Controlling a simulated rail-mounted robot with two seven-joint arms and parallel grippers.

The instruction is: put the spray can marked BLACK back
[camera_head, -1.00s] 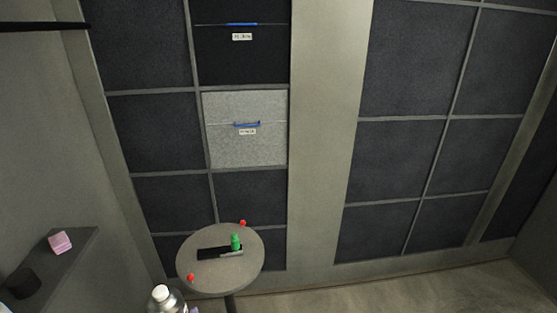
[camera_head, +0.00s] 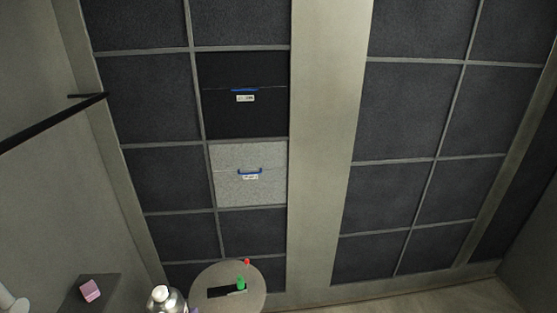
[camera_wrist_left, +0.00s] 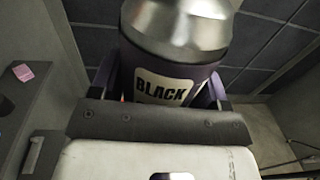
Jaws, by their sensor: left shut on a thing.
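The spray can marked BLACK (camera_wrist_left: 165,88) has a silver top and a dark body with a pale label. It fills the upper middle of the left wrist view. My left gripper (camera_wrist_left: 165,97) is shut on it, with purple fingers on both sides of the body. In the head view the can's silver top (camera_head: 163,298) shows at the bottom edge, left of the small round table. The gripper is almost wholly cut off there. The right gripper is not in view.
The round table (camera_head: 205,274) carries a black flat object (camera_head: 222,291), a green-topped item (camera_head: 240,283) and a red piece (camera_head: 247,262). A dark shelf (camera_head: 112,290) with a pink block (camera_head: 90,290) is at left. Two panels, black (camera_head: 222,70) and light grey (camera_head: 235,190), have blue handles.

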